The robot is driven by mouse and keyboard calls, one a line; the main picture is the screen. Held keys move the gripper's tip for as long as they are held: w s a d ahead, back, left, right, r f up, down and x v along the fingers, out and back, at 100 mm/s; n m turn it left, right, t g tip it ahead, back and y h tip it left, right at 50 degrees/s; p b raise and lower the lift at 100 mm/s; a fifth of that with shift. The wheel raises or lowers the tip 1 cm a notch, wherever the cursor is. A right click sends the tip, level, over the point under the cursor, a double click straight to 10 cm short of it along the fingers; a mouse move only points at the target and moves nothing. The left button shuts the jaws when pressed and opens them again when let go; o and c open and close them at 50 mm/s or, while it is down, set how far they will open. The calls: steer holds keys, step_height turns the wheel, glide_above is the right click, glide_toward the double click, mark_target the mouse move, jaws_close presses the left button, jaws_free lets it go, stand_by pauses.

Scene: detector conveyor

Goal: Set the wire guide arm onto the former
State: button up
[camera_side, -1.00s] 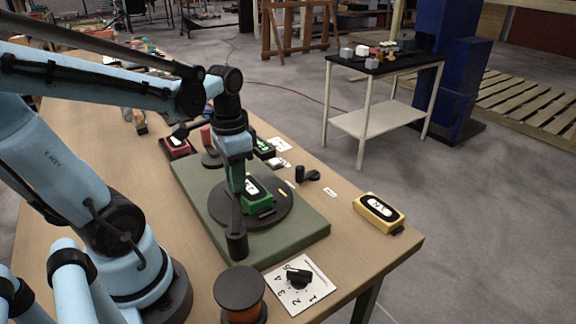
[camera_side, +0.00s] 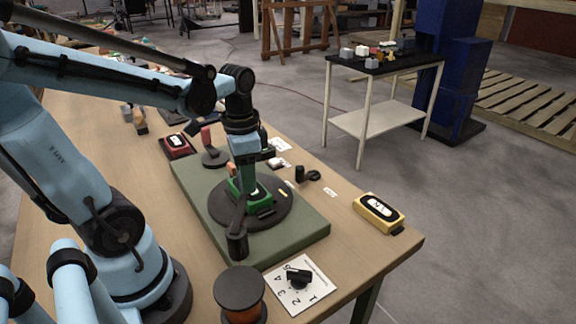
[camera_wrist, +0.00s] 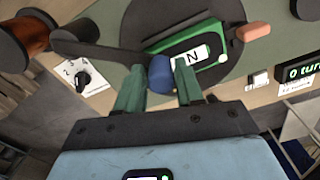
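The former is a green block with a white N label (camera_wrist: 192,57), on a dark round turntable (camera_side: 281,209). The wire guide arm (camera_wrist: 112,52) is a dark bar pivoting on a black post (camera_side: 237,243) at the front of the green base. Its far end has a blue knob (camera_wrist: 160,75) beside the former's edge. My gripper (camera_wrist: 160,78) has its green fingers on both sides of this knob and appears shut on it. In the side view my gripper (camera_side: 247,190) is low over the former, partly hiding it. Whether the arm touches the former I cannot tell.
A copper wire spool (camera_side: 240,290) and a numbered dial plate (camera_side: 299,284) stand at the front. A yellow labelled block (camera_side: 379,211) is at the right table edge. A counter (camera_wrist: 298,72) reads 0.

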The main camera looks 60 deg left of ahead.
steer(key=shift+o, duration=0.9)
step_height(320, 180, up, 12)
stand_by(0.4)
steer(key=w+d+f+n+t, duration=0.3)
steer(key=w+d+f+t, duration=0.1)
steer(key=d+f+t, duration=0.3)
steer(key=shift+d+f, duration=0.5)
steer(key=shift+f, duration=0.45)
